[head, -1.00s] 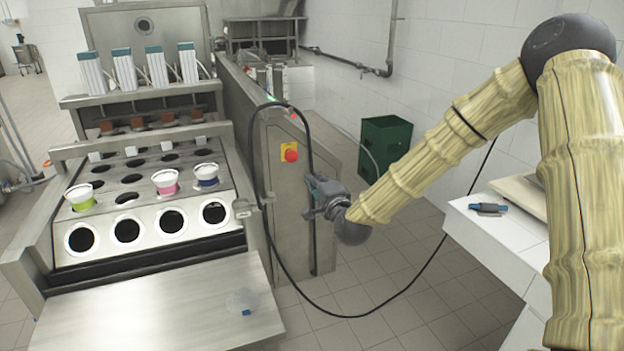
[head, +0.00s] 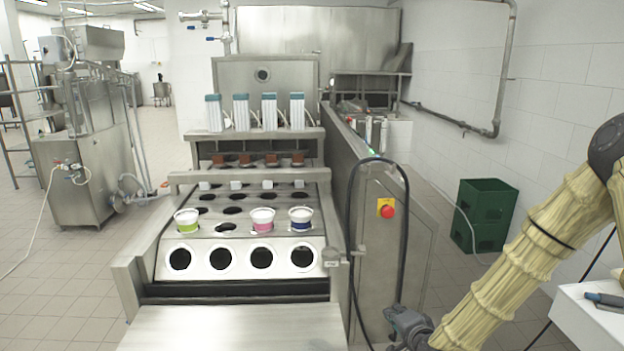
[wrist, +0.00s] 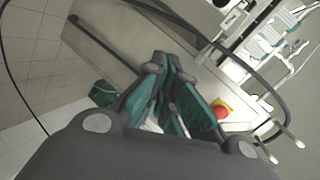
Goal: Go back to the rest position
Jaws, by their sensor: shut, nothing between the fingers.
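My gripper (wrist: 165,90) shows in the wrist view with its teal-lined fingers drawn together at the tips and nothing between them. In the head view only its wrist end shows at the bottom edge, beside the cup filler's right side panel; the fingers are not clear there. The cup filler (head: 390,245) stands in the middle. A green cup (head: 186,220), a pink cup (head: 262,219) and a blue cup (head: 300,218) sit in holes of its plate.
A red stop button (head: 388,211) is on the machine's side panel, close to my gripper; it also shows in the wrist view (wrist: 222,112). A black hose (head: 404,240) loops nearby. A green crate (head: 484,215) stands on the floor, and a white table (head: 590,318) is at the right.

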